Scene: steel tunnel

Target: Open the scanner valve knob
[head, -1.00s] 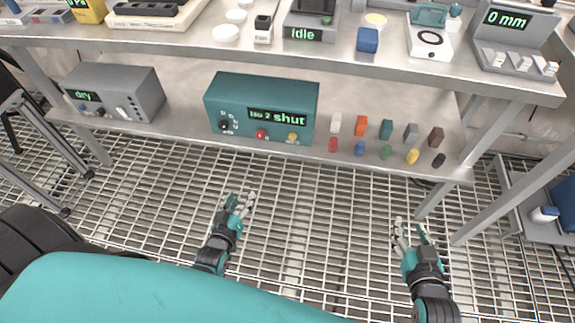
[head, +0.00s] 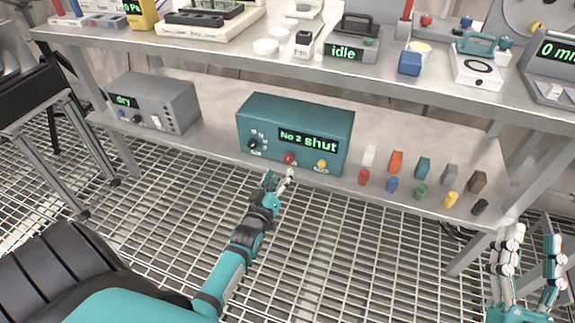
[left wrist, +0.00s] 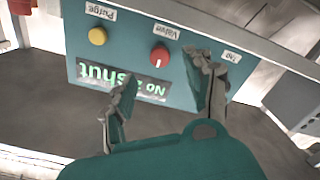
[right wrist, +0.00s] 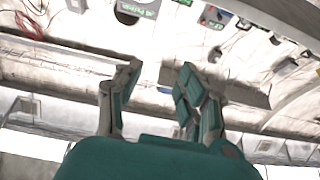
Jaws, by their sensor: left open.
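The teal scanner box (head: 262,112) stands on the lower shelf, its display reading "No 2 shut". Its red knob (head: 290,158) is at the lower middle of the front, between a black knob (head: 254,145) and a yellow knob (head: 321,164). In the left wrist view the red knob (left wrist: 160,57) sits under a "Valve" label and the yellow one (left wrist: 97,36) under "Purge". My left gripper (head: 281,179) is open and empty just in front of and below the red knob, apart from it. My right gripper (head: 530,245) is open and empty at the right, shown also in the right wrist view (right wrist: 157,82).
A grey box reading "dry" (head: 165,98) stands left on the same shelf. Several small coloured blocks and cylinders, such as a red one (head: 363,177), stand to the right. The upper shelf (head: 225,62) overhangs the scanner. The grating floor in front is clear.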

